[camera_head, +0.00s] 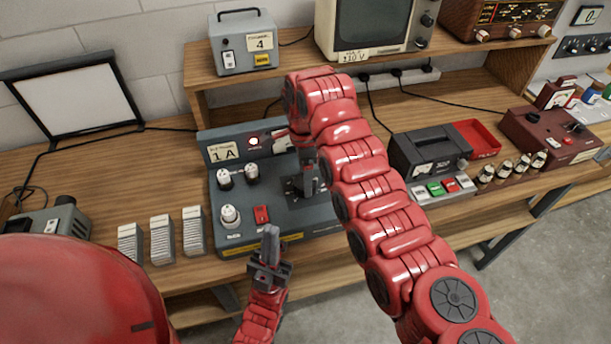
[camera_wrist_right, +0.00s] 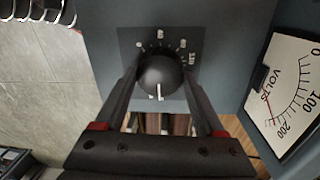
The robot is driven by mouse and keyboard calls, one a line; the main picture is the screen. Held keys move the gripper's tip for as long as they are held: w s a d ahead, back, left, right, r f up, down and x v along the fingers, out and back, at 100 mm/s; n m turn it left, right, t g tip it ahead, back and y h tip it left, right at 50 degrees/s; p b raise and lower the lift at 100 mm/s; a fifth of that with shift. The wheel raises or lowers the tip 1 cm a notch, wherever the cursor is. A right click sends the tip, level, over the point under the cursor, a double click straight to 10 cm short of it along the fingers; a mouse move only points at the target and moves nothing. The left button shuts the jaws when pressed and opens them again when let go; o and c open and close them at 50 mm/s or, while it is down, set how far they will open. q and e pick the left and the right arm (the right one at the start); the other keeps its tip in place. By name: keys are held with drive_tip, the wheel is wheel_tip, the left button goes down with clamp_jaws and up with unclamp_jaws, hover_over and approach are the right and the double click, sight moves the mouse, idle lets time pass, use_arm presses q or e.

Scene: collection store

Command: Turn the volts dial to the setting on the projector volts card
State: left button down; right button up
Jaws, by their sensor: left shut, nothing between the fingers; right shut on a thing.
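The volts dial (camera_wrist_right: 162,74) is a black round knob with a white pointer line, on a dark plate with small white marks. In the right wrist view its line points toward the bottom. My right gripper (camera_wrist_right: 163,80) is shut on the dial, one finger on each side; in the head view it (camera_head: 309,188) hides most of the dial on the grey console (camera_head: 290,218). A VOLTS meter (camera_wrist_right: 283,95) with a red needle stands beside it. A card on the monitor (camera_head: 354,56) appears to read 110 V; its small heading is unreadable. My left gripper (camera_head: 270,245) is shut and empty before the console.
The console also bears white knobs (camera_head: 230,214), a red switch (camera_head: 261,214) and a card reading 1 A (camera_head: 223,152). Several pale ribbed blocks (camera_head: 162,240) stand left of it. A dark unit (camera_head: 430,150) and a red tray (camera_head: 478,138) stand at right.

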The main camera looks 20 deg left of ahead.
drive_tip(key=o, duration=1.3)
drive_tip(key=shift+o, duration=0.2)
drive_tip(key=shift+w+r, duration=0.1)
drive_tip(key=shift+r, duration=0.5)
wheel_tip(320, 180, up, 16)
drive_tip(key=p, duration=1.3)
drive_tip(key=shift+w+a, duration=0.25)
drive_tip(key=shift+w, duration=0.2)
